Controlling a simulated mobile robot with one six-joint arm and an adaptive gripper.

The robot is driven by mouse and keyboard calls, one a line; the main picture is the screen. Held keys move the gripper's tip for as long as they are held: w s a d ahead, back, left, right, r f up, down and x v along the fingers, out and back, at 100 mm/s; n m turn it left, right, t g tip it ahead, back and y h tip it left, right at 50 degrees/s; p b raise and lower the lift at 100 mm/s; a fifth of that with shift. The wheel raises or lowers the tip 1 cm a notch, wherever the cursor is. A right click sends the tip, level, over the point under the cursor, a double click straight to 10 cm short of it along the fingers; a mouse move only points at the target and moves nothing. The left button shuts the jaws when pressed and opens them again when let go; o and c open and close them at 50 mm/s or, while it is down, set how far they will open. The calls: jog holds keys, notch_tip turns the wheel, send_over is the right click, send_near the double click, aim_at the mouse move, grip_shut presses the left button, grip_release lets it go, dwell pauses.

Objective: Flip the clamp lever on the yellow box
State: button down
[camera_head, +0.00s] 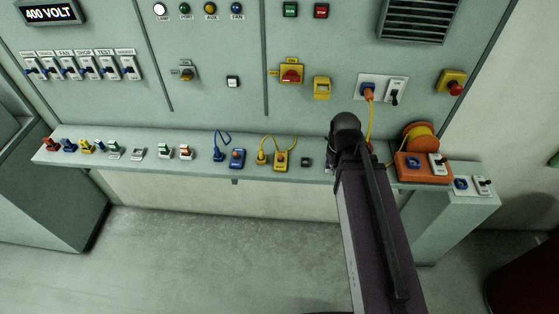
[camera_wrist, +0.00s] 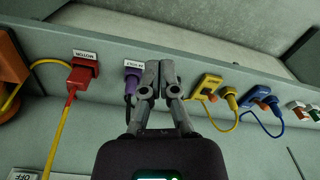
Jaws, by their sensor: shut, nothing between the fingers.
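A yellow box (camera_head: 281,160) sits on the narrow shelf, with a yellow plug (camera_head: 262,157) beside it on a looped yellow cable. The yellow box also shows in the wrist view (camera_wrist: 205,88), just right of my gripper, with a small orange-red part on it that may be the clamp lever (camera_wrist: 213,98). The lever's exact position is too small to tell. My gripper (camera_wrist: 159,66) is shut and empty, its fingertips together, apart from the box. In the head view my dark arm hides most of the gripper.
A purple plug (camera_wrist: 132,82) stands close left of my fingers, and a red plug (camera_wrist: 82,72) with a yellow cable is further left. A blue box (camera_head: 237,158) with a blue cable is beyond the yellow plug. An orange reel unit (camera_head: 420,167) is at the shelf's right.

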jog(key=w+a+f+n+b, duration=0.1)
jog(key=w+a+n, duration=0.4)
jog(key=a+n, duration=0.5)
jog(key=n+t+y+b, duration=0.1)
jog(key=n+y+b, duration=0.1)
jog(key=n, duration=1.4)
send_near(281, 158)
jog(key=s+a+f, duration=0.1)
jog(key=s+a, duration=0.3)
jog(key=shift+s, duration=0.25)
jog(key=shift+f, duration=0.2)
jog(key=b+x, duration=0.9)
jog(key=shift+w+f+b, duration=0.3)
jog(key=shift+f, duration=0.1)
jog(key=shift+w+d+r+p, duration=0.4)
jog(key=shift+w+d, duration=0.15)
jog(key=shift+w, duration=0.15)
jog(key=shift+w+d+r+p, duration=0.35)
jog(key=shift+w+d, duration=0.2)
jog(key=shift+w, duration=0.1)
jog(key=shift+d, duration=0.1)
